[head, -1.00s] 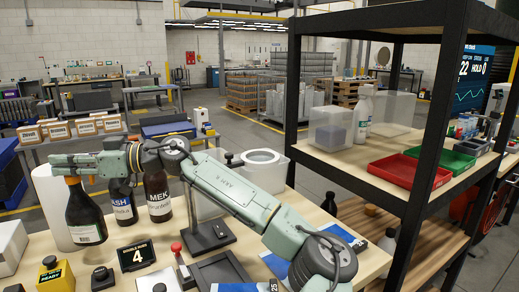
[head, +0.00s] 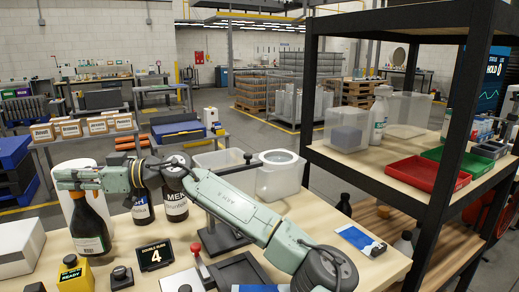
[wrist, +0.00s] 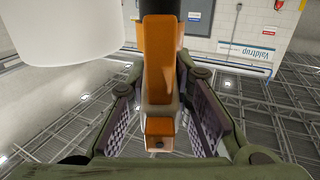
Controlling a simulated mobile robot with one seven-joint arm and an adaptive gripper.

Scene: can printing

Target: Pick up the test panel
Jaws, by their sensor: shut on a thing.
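My gripper (head: 78,180) is at the left, over the near table, in the head view. It is shut on the head of a dark spray bottle (head: 90,222) with a white label, which hangs upright below it. The wrist view shows the orange spray head (wrist: 158,75) between the finger pads. I cannot tell whether the bottle's base touches the table. I cannot tell which thing is the test panel: a dark flat panel (head: 241,272) lies at the table's front, and a blue and white sheet (head: 357,238) lies farther right.
A white roll (head: 75,168) stands close behind the bottle; it also shows in the wrist view (wrist: 70,30). A MEK bottle (head: 175,204) and another dark bottle stand to its right. A yellow button box (head: 75,275) and a number display (head: 156,255) are in front. A black-framed shelf (head: 458,120) stands at right.

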